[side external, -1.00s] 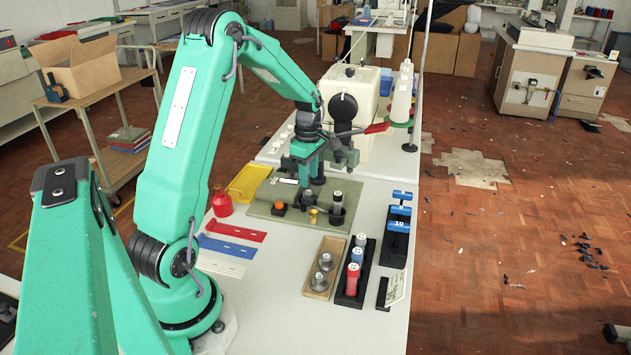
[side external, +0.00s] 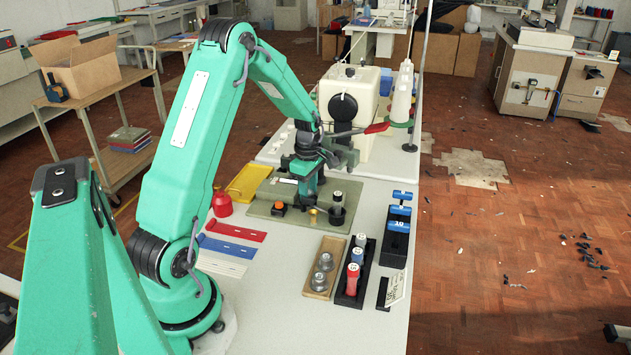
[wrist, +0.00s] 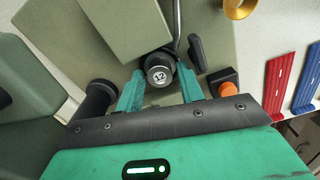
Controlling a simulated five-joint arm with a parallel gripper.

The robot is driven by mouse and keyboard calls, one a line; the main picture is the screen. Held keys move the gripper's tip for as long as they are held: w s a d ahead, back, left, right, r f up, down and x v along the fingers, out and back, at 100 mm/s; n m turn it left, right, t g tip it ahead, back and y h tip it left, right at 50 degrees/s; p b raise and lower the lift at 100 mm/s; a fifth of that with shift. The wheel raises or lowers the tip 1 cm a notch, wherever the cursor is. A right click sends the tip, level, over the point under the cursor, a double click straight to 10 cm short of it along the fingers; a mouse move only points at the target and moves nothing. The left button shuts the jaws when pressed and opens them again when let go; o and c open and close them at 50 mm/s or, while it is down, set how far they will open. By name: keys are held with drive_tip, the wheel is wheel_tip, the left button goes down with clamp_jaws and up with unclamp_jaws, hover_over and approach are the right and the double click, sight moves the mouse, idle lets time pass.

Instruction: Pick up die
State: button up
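A grey, round-topped die marked 12 (wrist: 158,74) stands between the two teal fingers of my gripper (wrist: 161,82) in the wrist view. One finger is on each side of it, with what looks like a narrow gap; contact is not clear. In the side external view my gripper (side external: 308,196) is low over the green machine plate (side external: 262,205), pointing down. The die is not distinguishable there, hidden by or lost against the gripper.
An orange-topped black block (side external: 278,208) and a dark post with a light cap (side external: 337,202) flank my gripper. The cream machine head (side external: 355,95) stands behind.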

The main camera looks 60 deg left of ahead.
sight(310, 192)
clamp_jaws()
drive_tip(key=shift+r, duration=0.2)
drive_tip(key=shift+r, duration=0.45)
drive_tip(key=r, duration=0.3)
drive_tip(key=shift+d+r, duration=0.15)
drive_tip(key=shift+d, duration=0.05)
drive_tip(key=d+r, duration=0.6)
drive_tip(key=d, duration=0.5)
drive_tip(key=shift+w+d+r, duration=0.15)
drive_tip(key=shift+r, duration=0.1)
